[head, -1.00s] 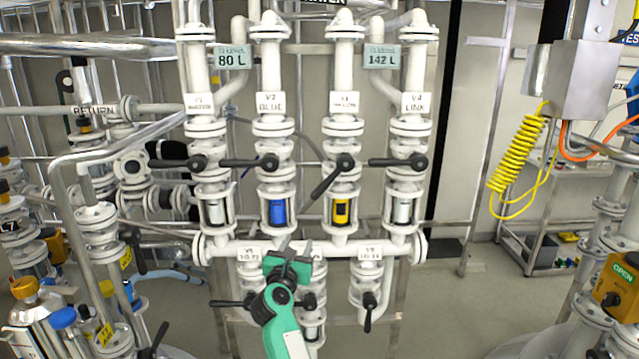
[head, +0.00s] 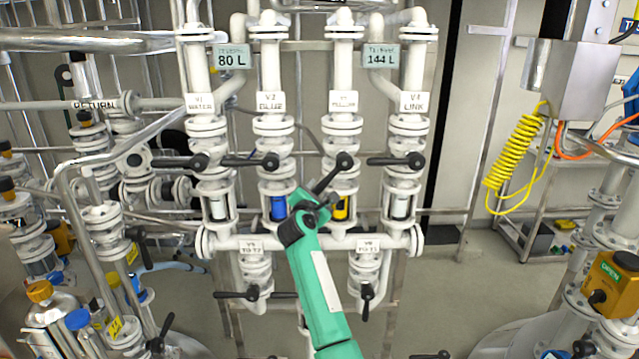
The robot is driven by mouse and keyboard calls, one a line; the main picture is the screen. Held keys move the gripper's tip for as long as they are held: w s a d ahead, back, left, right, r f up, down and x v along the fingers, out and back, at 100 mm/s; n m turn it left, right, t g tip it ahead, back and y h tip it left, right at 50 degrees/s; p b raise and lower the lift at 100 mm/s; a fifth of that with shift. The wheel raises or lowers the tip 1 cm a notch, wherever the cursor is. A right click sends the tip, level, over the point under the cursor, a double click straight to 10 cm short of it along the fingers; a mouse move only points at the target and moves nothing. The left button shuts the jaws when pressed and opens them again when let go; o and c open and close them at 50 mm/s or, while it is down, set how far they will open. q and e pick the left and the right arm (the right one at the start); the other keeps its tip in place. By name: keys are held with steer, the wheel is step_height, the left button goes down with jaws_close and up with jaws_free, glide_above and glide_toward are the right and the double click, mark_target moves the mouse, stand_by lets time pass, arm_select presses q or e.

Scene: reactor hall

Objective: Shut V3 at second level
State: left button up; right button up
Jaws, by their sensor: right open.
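The V3 valve (head: 343,161) is on the third pipe from the left, under a small label and above a yellow sight glass (head: 341,207). Its black handle (head: 331,175) slants from the hub down to the left, while the V1, V2 and V4 handles lie level. The level displays read 80 L (head: 231,60) and 144 L (head: 380,59). My right gripper (head: 322,197) is open at the lower end of the V3 handle, partly covering the yellow and blue glasses. I cannot tell whether the handle is between its fingers. My left gripper is out of view.
The V2 handle (head: 250,161) and V4 handle (head: 396,160) are close on either side. A horizontal manifold (head: 300,243) with two lower valves (head: 253,292) (head: 367,291) runs beneath. A yellow coiled hose (head: 515,145) hangs at right.

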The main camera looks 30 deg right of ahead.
steer(key=shift+x, duration=1.25)
jaws_close()
steer(key=shift+w, duration=0.1)
